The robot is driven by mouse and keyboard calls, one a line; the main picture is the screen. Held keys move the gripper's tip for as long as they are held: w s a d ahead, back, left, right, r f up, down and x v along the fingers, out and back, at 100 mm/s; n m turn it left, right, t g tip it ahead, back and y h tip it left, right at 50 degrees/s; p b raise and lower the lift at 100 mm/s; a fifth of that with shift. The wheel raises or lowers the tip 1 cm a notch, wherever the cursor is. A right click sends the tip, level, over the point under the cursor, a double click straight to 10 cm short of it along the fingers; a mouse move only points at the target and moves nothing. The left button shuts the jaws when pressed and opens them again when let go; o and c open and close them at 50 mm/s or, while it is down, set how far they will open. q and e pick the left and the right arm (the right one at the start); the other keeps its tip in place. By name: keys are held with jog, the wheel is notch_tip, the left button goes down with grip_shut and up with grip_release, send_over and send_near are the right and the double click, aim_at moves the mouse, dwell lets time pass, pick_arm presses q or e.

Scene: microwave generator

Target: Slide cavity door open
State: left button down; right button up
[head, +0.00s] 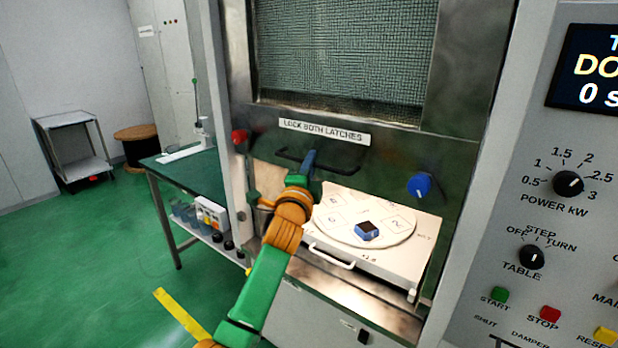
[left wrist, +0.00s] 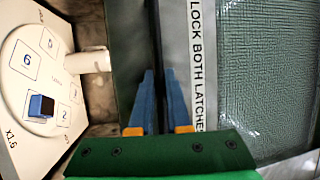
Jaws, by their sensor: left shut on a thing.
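The cavity door (head: 392,152) is a dark panel with a mesh window and a "LOCK BOTH LATCHES" label. Its lower edge stands raised, and the cavity beneath shows open. A dark bar handle (head: 343,171) runs across the door below the label. My left gripper (head: 310,160) has its blue fingers shut on the handle near its middle. The left wrist view shows the fingers (left wrist: 163,82) beside the label, and they hide most of the grip. A red latch knob (head: 239,136) is at the left and a blue one (head: 420,185) at the right. My right gripper is out of view.
A white tray (head: 395,262) with a numbered turntable (head: 385,234) sits low in the opening, bearing a small blue block (head: 367,231). The control panel (head: 540,210) stands at the right.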

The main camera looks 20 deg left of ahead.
pick_arm(q)
jog(key=p, duration=0.6)
send_near(315, 114)
jog(key=w, duration=0.2)
jog(key=w+r, duration=0.1)
jog(key=w, duration=0.2)
jog(key=shift+w, duration=0.15)
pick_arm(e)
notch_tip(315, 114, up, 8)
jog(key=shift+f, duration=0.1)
pick_arm(q)
jog(key=c, duration=0.9)
grip_release()
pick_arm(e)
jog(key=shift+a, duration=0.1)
pick_arm(q)
jog(key=s+b, duration=0.1)
jog(key=s, duration=0.2)
jog(key=s+f+b, duration=0.1)
jog(key=s, duration=0.3)
jog(key=shift+s+d+f+b, duration=0.1)
jog(key=shift+f+b, duration=0.05)
jog(key=shift+b, duration=0.2)
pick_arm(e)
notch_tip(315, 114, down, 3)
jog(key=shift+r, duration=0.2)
